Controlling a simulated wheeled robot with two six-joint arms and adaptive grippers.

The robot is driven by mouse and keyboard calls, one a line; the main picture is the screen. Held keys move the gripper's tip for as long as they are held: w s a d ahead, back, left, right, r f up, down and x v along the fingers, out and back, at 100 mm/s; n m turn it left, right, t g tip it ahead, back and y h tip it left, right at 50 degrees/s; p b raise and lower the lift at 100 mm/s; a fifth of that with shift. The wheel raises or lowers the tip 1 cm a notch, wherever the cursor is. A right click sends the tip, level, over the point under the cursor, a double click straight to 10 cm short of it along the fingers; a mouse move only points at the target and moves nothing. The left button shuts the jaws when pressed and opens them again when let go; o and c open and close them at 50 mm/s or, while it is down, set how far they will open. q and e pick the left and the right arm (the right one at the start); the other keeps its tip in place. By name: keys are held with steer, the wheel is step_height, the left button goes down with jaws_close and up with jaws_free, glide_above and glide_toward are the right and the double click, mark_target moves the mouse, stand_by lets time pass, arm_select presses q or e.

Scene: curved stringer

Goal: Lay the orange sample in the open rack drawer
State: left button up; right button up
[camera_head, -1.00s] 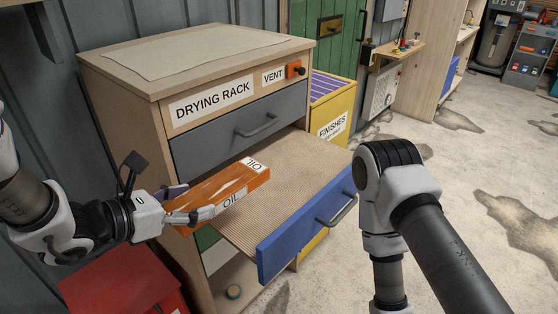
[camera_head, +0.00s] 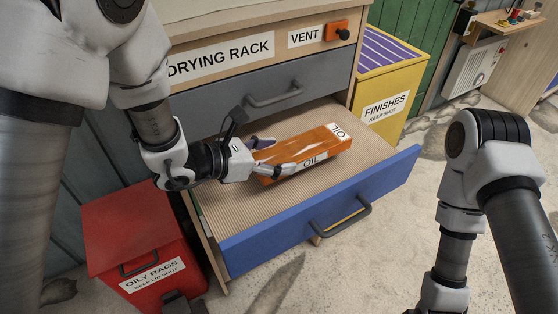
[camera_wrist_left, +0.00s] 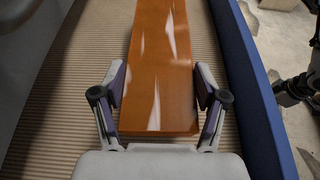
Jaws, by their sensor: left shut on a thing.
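The orange sample (camera_head: 318,143) is a flat block with pale streaks and white OIL labels. My left gripper (camera_head: 277,157) is shut on its near end, one finger along each long side, as the left wrist view (camera_wrist_left: 160,100) shows. The sample is over the ribbed floor of the open rack drawer (camera_head: 405,165), inside the blue front; I cannot tell whether it touches the floor. In the left wrist view the sample (camera_wrist_left: 161,60) lies along the drawer, beside the blue front (camera_wrist_left: 245,80). My right arm shows at the right of the head view, but its gripper is out of view.
A shut grey drawer (camera_head: 225,105) is just above the open one. A red oily rags bin (camera_head: 135,235) stands at left below. A yellow finishes cabinet (camera_head: 390,95) stands behind at right. Bare ribbed floor surrounds the sample in the drawer.

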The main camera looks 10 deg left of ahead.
arm_select(q)
steer(key=f, duration=0.3)
steer(key=shift+d+f, duration=0.1)
steer(key=shift+d, duration=0.2)
steer(key=shift+a, duration=0.25)
steer(key=shift+f, duration=0.2)
steer(key=o, duration=1.3)
steer(key=shift+d, duration=0.1)
steer(key=shift+o, duration=0.2)
steer(key=shift+r, duration=0.25)
steer(key=b+v, duration=0.1)
steer(key=v, duration=1)
steer(key=shift+w, duration=0.1)
steer(key=shift+s+a+r, duration=0.2)
steer(key=shift+s+a, duration=0.2)
steer(key=shift+a, duration=0.05)
